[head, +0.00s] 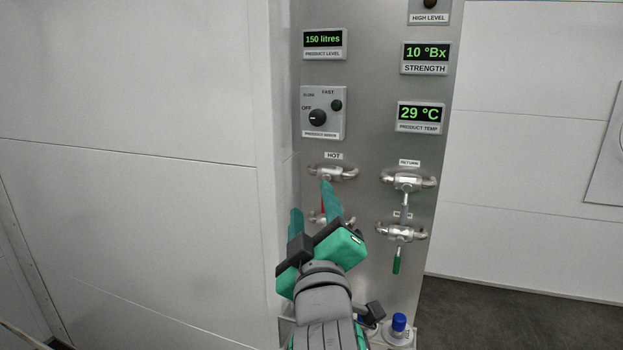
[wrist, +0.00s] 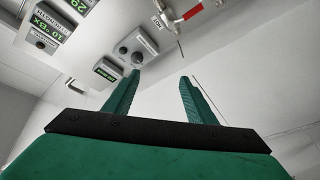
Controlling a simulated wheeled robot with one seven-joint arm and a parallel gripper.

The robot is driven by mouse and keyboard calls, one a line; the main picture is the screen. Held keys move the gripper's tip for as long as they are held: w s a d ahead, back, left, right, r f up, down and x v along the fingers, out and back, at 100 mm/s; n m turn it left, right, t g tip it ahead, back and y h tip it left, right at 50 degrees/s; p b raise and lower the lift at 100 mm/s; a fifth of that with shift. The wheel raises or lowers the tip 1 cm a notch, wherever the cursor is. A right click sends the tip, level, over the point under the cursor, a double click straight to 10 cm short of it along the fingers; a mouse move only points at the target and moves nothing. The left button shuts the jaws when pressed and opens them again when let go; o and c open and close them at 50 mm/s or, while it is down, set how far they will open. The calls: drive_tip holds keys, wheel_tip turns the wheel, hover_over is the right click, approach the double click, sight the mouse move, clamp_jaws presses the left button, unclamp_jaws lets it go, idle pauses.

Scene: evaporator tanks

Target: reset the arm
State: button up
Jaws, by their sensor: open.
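My gripper (head: 315,215) is green with two long fingers, raised in front of the metal control panel (head: 370,130) in the head view. Its fingers reach up toward the HOT valve (head: 332,174), which has a red handle partly hidden behind a finger. In the wrist view the two fingers (wrist: 155,98) stand apart with nothing between them. The HOT valve's red handle (wrist: 193,11) shows beyond them at the top of that view. I cannot tell whether a finger touches the valve.
A RETURN valve (head: 407,182) and a lower valve with a green handle (head: 397,265) are to the right. A mixer knob (head: 317,117) and displays reading 150 litres (head: 323,39), 10 °Bx (head: 426,52) and 29 °C (head: 420,113) are above. A blue-capped item (head: 399,324) stands low. Open floor (head: 510,318) lies right.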

wheel_tip(320, 180, down, 20)
drive_tip(key=d+m+g, duration=0.1)
drive_tip(key=m, duration=0.4)
drive_tip(key=s+f+m+g+h, duration=0.15)
drive_tip(key=s+f, duration=0.25)
drive_tip(key=f, duration=0.5)
drive_tip(key=s+f+m, duration=0.2)
drive_tip(key=s+f, duration=0.3)
drive_tip(key=f, duration=0.3)
drive_tip(key=s+a+f+m+g, duration=0.1)
drive_tip(key=s+f, duration=1.1)
drive_tip(key=s, duration=0.4)
drive_tip(key=s+f+g, duration=0.1)
drive_tip(key=s, duration=1.4)
drive_tip(key=shift+s+f+m, duration=0.2)
drive_tip(key=shift+f+m, duration=0.2)
drive_tip(key=shift+m, duration=0.05)
